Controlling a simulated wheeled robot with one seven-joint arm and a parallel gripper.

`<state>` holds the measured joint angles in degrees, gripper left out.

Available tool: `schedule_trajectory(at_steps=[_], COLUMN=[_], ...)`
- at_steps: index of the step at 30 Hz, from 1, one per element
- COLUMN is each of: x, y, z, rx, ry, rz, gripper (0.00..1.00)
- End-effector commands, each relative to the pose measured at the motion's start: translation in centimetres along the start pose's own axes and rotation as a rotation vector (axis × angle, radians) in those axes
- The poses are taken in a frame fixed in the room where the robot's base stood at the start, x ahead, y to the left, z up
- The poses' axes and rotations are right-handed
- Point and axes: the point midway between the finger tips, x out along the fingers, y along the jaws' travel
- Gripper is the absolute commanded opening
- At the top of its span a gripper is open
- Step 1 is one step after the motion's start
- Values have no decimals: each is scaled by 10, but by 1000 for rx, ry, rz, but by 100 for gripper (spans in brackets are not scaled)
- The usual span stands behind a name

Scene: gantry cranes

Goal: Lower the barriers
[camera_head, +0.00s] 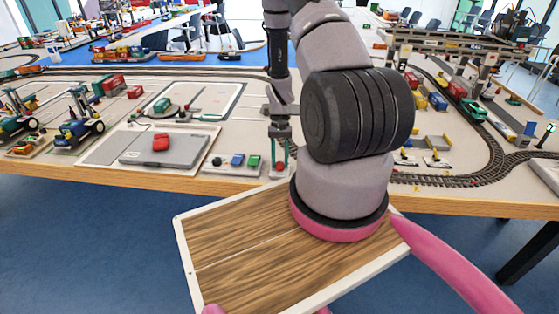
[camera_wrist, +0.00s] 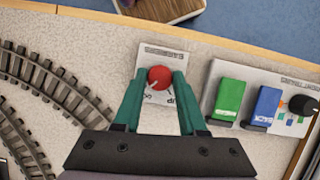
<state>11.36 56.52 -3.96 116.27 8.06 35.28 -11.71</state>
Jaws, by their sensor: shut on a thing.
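A red ball knob (camera_wrist: 160,77) sits on a small white plate (camera_wrist: 151,47) with printed lettering near the table's front edge. Part of the lettering reads "UP"; the rest is too blurred to be sure of. My gripper (camera_wrist: 161,78) has its green fingers closed on either side of the red knob. In the head view my gripper (camera_head: 279,155) reaches down to the same plate, with the knob (camera_head: 280,167) low between the fingers. My gripper hides the plate's lower part in the wrist view. I cannot tell for certain which items are the barriers.
Next to the plate is a control panel (camera_wrist: 218,79) with a green switch (camera_wrist: 228,98), a blue switch (camera_wrist: 264,105) and a black knob (camera_wrist: 302,105). Curved railway track (camera_head: 470,177) lies to the right. A grey board with a red piece (camera_head: 160,142) lies to the left.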

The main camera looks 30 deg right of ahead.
Motion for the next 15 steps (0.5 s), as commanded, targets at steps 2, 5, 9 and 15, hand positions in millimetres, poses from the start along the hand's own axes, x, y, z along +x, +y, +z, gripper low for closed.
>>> schedule_trajectory(at_steps=[2, 5, 9, 15], x=[-1, -1, -1, -1], y=[0, 0, 0, 0], z=[-1, -1, -1, -2], rx=[30, 62, 86, 97], ry=[3, 4, 4, 4], rz=[-14, -27, -37, -41], gripper=[0, 0, 0, 0])
